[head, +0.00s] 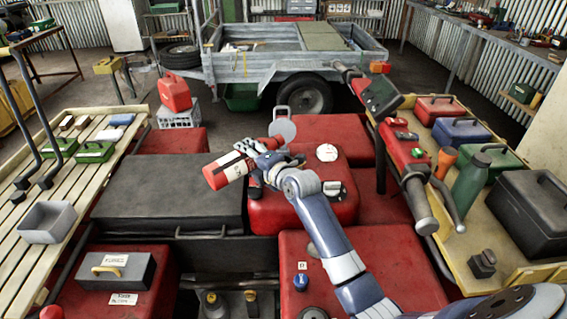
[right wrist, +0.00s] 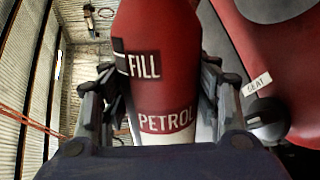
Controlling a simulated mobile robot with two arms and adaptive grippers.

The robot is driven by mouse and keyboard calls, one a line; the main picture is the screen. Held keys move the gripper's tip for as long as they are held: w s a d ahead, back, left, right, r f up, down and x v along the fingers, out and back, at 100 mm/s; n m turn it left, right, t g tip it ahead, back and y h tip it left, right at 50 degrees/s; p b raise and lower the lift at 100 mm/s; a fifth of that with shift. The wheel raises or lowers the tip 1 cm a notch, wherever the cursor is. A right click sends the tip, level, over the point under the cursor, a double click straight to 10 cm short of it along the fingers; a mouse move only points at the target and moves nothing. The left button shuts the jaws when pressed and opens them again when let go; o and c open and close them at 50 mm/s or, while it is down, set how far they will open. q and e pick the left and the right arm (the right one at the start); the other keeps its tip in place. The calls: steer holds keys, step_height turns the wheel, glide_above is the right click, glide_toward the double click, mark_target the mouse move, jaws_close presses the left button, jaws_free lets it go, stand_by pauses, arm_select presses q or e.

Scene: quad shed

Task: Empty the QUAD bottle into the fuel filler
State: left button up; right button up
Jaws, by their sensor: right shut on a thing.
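A red bottle (head: 228,170) with white and dark bands lies tilted, close to horizontal, above the red bodywork in the head view. In the right wrist view the bottle (right wrist: 165,85) fills the middle and bears the words FILL and PETROL; no QUAD marking is readable. My right gripper (head: 255,150) is shut around it, with fingers on both sides in the right wrist view (right wrist: 158,85). A round grey lid (head: 283,129) stands upright just behind the gripper. Any filler opening near it is hidden or cannot be made out. My left gripper is out of view.
The red quad body (head: 345,205) carries a white round disc (head: 327,152) and handlebars (head: 412,175). A black case (head: 170,192) lies at left. A slatted bench (head: 60,190) and a loaded yellow-edged rack (head: 475,200) flank it. A red jerrycan (head: 174,92) stands behind.

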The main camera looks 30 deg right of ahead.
steer(key=shift+f+m, duration=0.35)
steer(key=shift+m, duration=0.15)
steer(key=shift+d+m+y, duration=0.15)
steer(key=shift+m+y, duration=0.25)
stand_by(1.3)
